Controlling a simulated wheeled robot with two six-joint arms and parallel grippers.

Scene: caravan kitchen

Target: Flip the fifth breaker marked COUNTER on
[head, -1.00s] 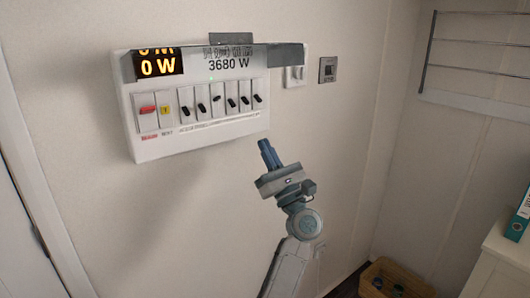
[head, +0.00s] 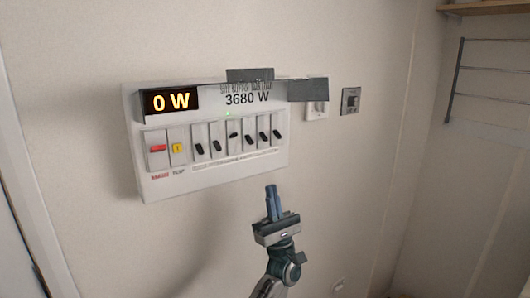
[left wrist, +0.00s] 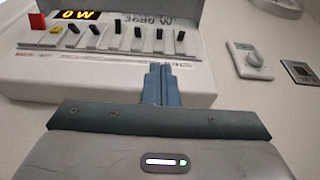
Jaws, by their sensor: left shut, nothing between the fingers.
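The white breaker panel (head: 215,172) is on the wall. It has a red switch (head: 157,148), a yellow button (head: 178,147) and a row of black breaker levers. The third black lever (head: 234,135) sits higher than its neighbours. The fifth black lever (head: 263,138) points down like the others; its label is too small to read. My left gripper (head: 271,187) is shut and empty, below the panel's right part and apart from it. In the left wrist view its fingertips (left wrist: 158,68) point up at the panel's lower edge, under the right-hand levers. My right gripper is out of view.
The display (head: 170,102) reads 0 W, with 3680 W printed beside it.

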